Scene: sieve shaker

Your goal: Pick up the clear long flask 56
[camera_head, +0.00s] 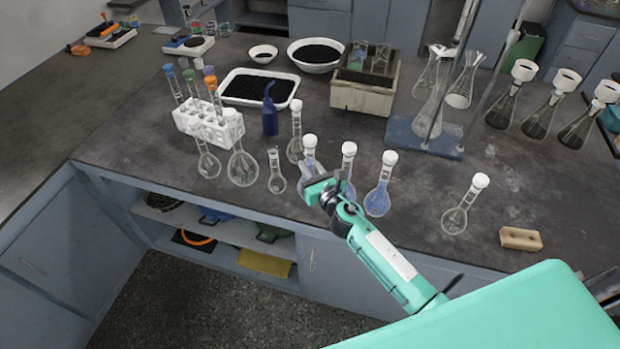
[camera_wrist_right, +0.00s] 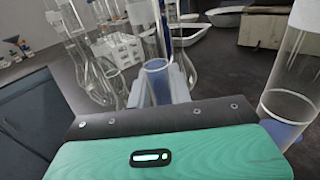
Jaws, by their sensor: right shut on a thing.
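My right gripper (camera_head: 318,184) is at the front of the bench, shut on a slim flask with a white stopper (camera_head: 309,143). In the right wrist view, the held flask (camera_wrist_right: 157,72) stands upright between the fingers (camera_wrist_right: 160,90), clear glass with some bluish liquid low down. Its base is partly hidden, and I cannot tell whether it touches the bench. No number is readable on any flask. A clear stoppered flask (camera_head: 295,148) stands just behind, and an unstoppered clear flask (camera_head: 276,183) stands left. My left gripper is not in view.
Blue-liquid flasks (camera_head: 378,200) stand close right of the gripper; one shows large in the wrist view (camera_wrist_right: 290,105). A white tube rack (camera_head: 222,128) and round flasks (camera_head: 242,170) stand left. A clear flask (camera_head: 454,220) and a tan block (camera_head: 520,239) are farther right.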

